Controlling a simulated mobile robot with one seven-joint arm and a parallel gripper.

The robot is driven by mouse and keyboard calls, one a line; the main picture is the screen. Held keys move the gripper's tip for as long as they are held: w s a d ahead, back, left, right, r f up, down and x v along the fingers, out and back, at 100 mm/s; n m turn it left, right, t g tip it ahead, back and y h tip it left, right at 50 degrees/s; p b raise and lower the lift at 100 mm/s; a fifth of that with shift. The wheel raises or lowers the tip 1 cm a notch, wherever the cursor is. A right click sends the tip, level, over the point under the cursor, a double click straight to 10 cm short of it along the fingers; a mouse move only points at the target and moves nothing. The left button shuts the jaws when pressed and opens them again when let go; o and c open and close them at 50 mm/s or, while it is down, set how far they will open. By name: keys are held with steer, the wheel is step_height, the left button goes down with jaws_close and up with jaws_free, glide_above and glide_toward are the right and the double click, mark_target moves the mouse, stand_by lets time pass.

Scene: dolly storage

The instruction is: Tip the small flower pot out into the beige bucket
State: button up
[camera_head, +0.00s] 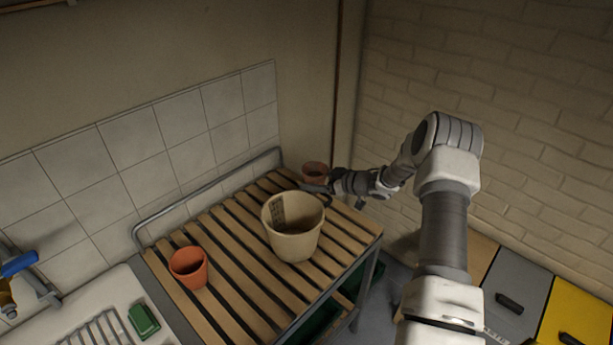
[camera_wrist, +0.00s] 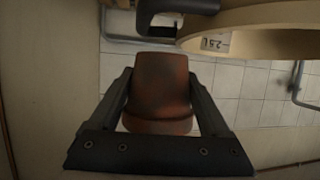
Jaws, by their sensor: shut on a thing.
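My gripper (camera_head: 325,186) is shut on a small terracotta flower pot (camera_head: 315,169) at the far right corner of the slatted table. In the wrist view the pot (camera_wrist: 160,88) sits between the two fingers of my gripper (camera_wrist: 160,95). The pot looks roughly upright in the head view; its contents are hidden. The beige bucket (camera_head: 292,242) stands upright on the table, nearer the camera and left of my gripper. Its rim (camera_wrist: 265,24) shows at the top right of the wrist view, apart from the pot. I cannot tell how high the pot is above the slats.
A second terracotta pot (camera_head: 189,268) stands on the left part of the slatted table (camera_head: 235,262). A metal rail (camera_head: 205,193) runs along the back by the tiled wall. A sink (camera_head: 105,310) with a green sponge (camera_head: 144,320) lies left. A brick wall rises behind my arm.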

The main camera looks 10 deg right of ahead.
steer(key=shift+w+a, duration=0.1)
steer(key=shift+b, duration=0.3)
steer(key=shift+s+a+n+b, duration=0.25)
steer(key=shift+n+b, duration=0.15)
steer(key=shift+b, duration=0.4)
steer(key=shift+r+p, duration=0.25)
steer(key=shift+p, duration=0.05)
steer(key=shift+s+a+f+t+h+b, duration=0.15)
steer(key=shift+t+h+b, duration=0.15)
steer(key=shift+b, duration=0.5)
steer(key=n+b, duration=0.1)
steer(key=b, duration=0.1)
steer(key=s+a+n+b, duration=0.1)
steer(key=b, duration=0.1)
steer(key=shift+r+t+h, duration=0.3)
steer(key=shift+r, duration=0.1)
steer(key=n+b, duration=0.1)
steer(key=b, duration=0.4)
steer(key=s+a+n+t+h+b, duration=0.1)
steer(key=b, duration=0.5)
steer(key=a+n+t+b, duration=0.1)
steer(key=b, duration=0.5)
steer(key=shift+s+f+n+h, duration=0.3)
steer(key=shift+f+n, duration=0.1)
